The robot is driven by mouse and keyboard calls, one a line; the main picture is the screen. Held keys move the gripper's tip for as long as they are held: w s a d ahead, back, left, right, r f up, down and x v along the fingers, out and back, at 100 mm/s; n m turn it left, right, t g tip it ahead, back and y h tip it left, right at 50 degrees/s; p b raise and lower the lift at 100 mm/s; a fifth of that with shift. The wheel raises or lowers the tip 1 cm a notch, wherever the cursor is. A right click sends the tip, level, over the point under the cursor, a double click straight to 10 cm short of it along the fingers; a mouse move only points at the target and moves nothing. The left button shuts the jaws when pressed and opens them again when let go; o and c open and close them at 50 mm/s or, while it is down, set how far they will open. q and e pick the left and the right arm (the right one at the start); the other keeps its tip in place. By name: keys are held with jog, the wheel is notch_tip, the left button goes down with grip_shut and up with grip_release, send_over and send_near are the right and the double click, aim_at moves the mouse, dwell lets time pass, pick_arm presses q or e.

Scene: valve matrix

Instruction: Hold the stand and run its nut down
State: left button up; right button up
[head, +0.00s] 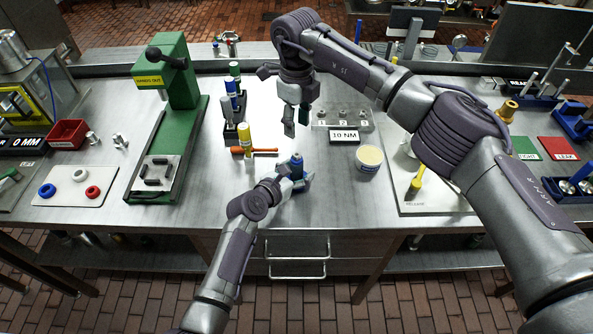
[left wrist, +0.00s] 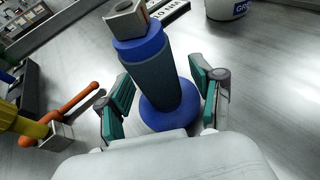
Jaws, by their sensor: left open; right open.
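The stand (left wrist: 165,80) is a blue and dark grey post on a round blue base, upright on the bench. A silver nut (left wrist: 127,18) sits at its top. In the head view the stand (head: 297,163) is small and partly hidden by my left gripper (head: 296,184). In the left wrist view my left gripper (left wrist: 163,88) is open, with one green-padded finger on each side of the post. I see a gap on the right side; contact on the left is unclear. My right gripper (head: 296,120) is open and empty, pointing down above the bench behind the stand.
The grease tub (head: 367,165), 10 NM sign (head: 344,135) and a clear numbered tray (head: 325,119) are to the right. A green press (head: 175,90) stands farther left. The bench front is clear.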

aim_at(297, 154)
pick_arm(q)
grip_shut()
pick_arm(e)
jog(key=shift+o, duration=0.2)
jog(key=s+d+r+m+t+y, duration=0.2)
jog(key=s+d+t+y, duration=0.1)
jog(key=s+d, duration=0.1)
jog(key=x, duration=1.2)
jog(key=shift+w+a, duration=0.15)
grip_shut()
